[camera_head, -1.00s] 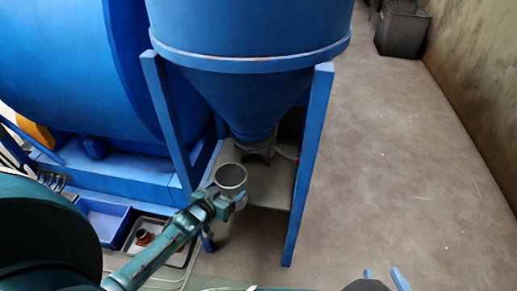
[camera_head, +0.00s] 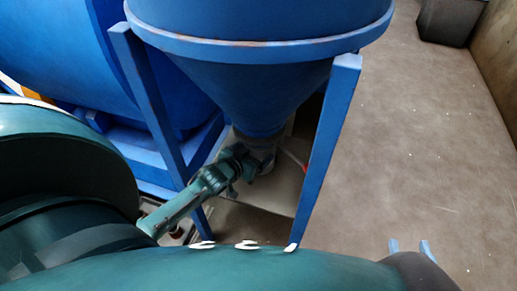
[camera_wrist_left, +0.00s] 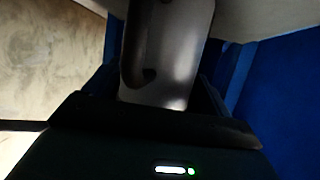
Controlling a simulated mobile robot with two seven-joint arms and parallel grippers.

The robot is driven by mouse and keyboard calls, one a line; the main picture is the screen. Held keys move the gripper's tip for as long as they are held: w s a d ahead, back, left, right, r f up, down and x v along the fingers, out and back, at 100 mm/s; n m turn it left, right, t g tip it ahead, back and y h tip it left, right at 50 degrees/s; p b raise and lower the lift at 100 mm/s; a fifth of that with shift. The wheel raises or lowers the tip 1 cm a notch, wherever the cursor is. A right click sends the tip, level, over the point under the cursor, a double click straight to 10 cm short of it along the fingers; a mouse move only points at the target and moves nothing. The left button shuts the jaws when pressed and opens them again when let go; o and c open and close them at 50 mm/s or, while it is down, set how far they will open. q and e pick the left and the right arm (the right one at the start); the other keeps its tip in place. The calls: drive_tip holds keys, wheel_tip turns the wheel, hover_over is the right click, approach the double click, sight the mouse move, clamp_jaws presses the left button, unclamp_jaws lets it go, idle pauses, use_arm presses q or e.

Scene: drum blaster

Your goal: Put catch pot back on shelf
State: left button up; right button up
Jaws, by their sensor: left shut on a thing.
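The catch pot (camera_head: 267,166) is a grey metal cup, partly hidden by my left gripper (camera_head: 250,165) in the head view. My left gripper is shut on it and holds it under the hopper outlet. In the left wrist view the pot (camera_wrist_left: 167,50) shows as a shiny grey cylinder between the dark jaws. The grey shelf (camera_head: 284,193) is below the hopper between the blue legs. I cannot tell whether the pot touches the shelf.
The blue hopper cone (camera_head: 250,85) hangs right above the pot. A blue leg stands on each side, the right leg (camera_head: 325,150) close to the pot. A large blue drum (camera_head: 60,60) is at the left.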

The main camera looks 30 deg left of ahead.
use_arm(q)
drive_tip(key=shift+r, duration=0.15)
drive_tip(key=shift+s, duration=0.1)
use_arm(e)
drive_tip(key=shift+s, duration=0.15)
use_arm(q)
drive_tip(key=o, duration=1.4)
drive_tip(key=shift+f, duration=0.25)
drive_tip(key=shift+r, duration=0.1)
drive_tip(key=shift+s+r, duration=0.15)
drive_tip(key=shift+s, duration=0.05)
drive_tip(key=shift+p+v, duration=2.1)
drive_tip(key=shift+v, duration=3.75)
use_arm(e)
drive_tip(key=shift+s+d+m+g+h, duration=0.2)
drive_tip(key=shift+s+m+g+h, duration=0.1)
drive_tip(key=shift+g, duration=0.35)
drive_tip(key=shift+s+d+m+g+h, duration=0.2)
drive_tip(key=shift+s+g+h, duration=0.1)
drive_tip(key=shift+g, duration=0.35)
